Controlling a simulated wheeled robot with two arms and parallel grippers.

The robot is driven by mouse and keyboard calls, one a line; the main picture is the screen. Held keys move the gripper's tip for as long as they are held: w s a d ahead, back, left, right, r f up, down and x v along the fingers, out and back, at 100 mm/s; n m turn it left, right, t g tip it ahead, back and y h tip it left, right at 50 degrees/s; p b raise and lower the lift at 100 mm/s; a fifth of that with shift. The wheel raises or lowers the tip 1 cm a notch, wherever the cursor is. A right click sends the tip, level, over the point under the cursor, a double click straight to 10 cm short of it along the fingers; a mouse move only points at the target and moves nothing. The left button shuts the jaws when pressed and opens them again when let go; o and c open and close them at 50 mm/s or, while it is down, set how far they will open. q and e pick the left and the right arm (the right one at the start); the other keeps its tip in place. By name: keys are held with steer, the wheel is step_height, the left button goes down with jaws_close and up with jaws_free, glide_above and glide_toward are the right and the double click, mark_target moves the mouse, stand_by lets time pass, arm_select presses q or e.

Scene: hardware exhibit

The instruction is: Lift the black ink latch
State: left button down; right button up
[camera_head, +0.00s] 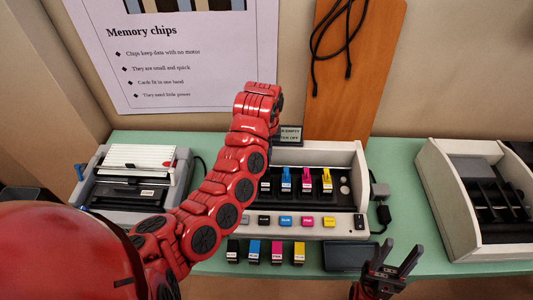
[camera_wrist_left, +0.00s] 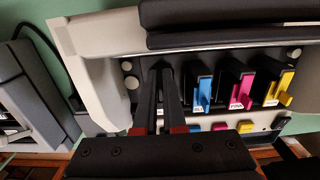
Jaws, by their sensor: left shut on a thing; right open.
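The open printer (camera_head: 345,160) stands on the green table, with a row of ink slots. The blue latch (camera_head: 285,174), magenta latch (camera_head: 306,174) and yellow latch (camera_head: 327,174) show clearly; they also show in the left wrist view. The black slot (camera_head: 265,185) is at the left end of the row, partly behind my left arm. My left gripper (camera_wrist_left: 168,73) is at that slot in the left wrist view, shut on the black ink latch, which its dark fingers mostly hide. My right gripper (camera_head: 402,248) is open and empty at the table's front right.
Several loose cartridges (camera_head: 277,253) stand in front of the printer, beside a dark flat tray (camera_head: 350,256). Another machine (camera_head: 140,180) is at the left and a pale open case (camera_head: 450,205) at the right. A wooden board (camera_head: 355,75) leans on the wall behind.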

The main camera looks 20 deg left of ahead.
arm_select(q)
steer(key=shift+w+a+g+p, duration=0.1)
steer(key=shift+w+g+p, duration=0.05)
steer(key=shift+g+p, duration=0.2)
steer(key=shift+f, duration=0.1)
stand_by(0.4)
steer(key=c, duration=1)
jaws_free()
steer(key=shift+w, duration=0.1)
step_height(320, 180, up, 17)
steer(key=p, duration=1.3)
steer(key=shift+w+p, duration=0.35)
steer(key=shift+w, duration=0.05)
